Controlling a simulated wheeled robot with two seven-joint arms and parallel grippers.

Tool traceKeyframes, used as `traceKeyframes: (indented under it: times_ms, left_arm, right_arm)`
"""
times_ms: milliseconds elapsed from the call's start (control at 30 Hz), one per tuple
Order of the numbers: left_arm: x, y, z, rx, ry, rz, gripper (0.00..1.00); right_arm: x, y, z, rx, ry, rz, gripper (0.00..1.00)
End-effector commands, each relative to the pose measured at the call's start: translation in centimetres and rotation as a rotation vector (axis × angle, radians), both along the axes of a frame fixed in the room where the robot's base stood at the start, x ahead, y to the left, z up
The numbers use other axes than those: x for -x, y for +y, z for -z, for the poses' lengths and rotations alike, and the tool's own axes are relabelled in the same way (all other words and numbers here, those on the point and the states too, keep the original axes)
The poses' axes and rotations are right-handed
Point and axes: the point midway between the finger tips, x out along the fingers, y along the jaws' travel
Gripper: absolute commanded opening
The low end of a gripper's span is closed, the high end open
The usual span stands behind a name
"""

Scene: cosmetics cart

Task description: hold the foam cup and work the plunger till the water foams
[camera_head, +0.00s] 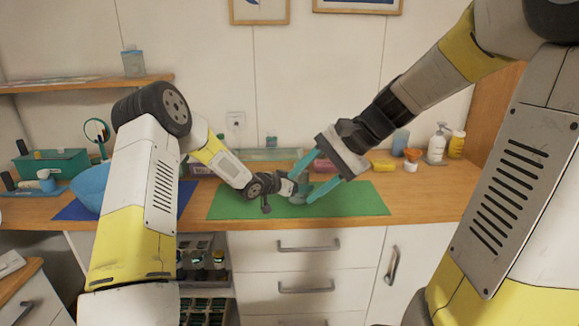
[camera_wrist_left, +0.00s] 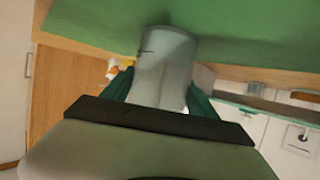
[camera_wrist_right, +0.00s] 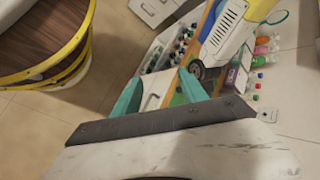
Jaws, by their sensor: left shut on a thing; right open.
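The foam cup (camera_head: 301,190) is a small grey-teal vessel above or on the green mat (camera_head: 235,203) in the head view, partly hidden by the grippers. My left gripper (camera_head: 288,187) is shut on it from the left. In the left wrist view the cup (camera_wrist_left: 165,62) is a smooth grey, slightly see-through cylinder between the teal fingers (camera_wrist_left: 160,92). My right gripper (camera_head: 304,184) is open, its long teal fingers slanting down from the upper right towards the cup. The right wrist view shows its fingers (camera_wrist_right: 160,76) spread apart. I cannot make out the plunger.
A blue bowl (camera_head: 91,186) stands on a blue mat at the left. A pump bottle (camera_head: 437,143), a yellow bottle (camera_head: 456,144) and a yellow block (camera_head: 383,166) stand at the back right. The green mat's right part is clear.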

Motion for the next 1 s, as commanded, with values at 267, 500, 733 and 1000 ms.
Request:
traceKeyframes:
  times_ms: [267,500,733,1000]
  left_arm:
    - [0.0,0.0,0.0,0.001,-0.001,0.000,0.14]
    - [0.0,0.0,0.0,0.001,-0.001,0.000,0.14]
    - [0.0,0.0,0.0,0.001,-0.001,0.000,0.14]
    - [0.0,0.0,0.0,0.001,-0.001,0.000,0.14]
  right_arm:
    - [-9.0,0.6,2.3,-0.363,0.281,0.255,0.50]
    - [-17.2,-1.4,5.5,-0.694,0.488,0.480,0.50]
    - [-23.6,-5.2,9.4,-0.979,0.625,0.667,0.50]
    - [-26.6,-7.8,11.9,-1.136,0.682,0.762,0.50]
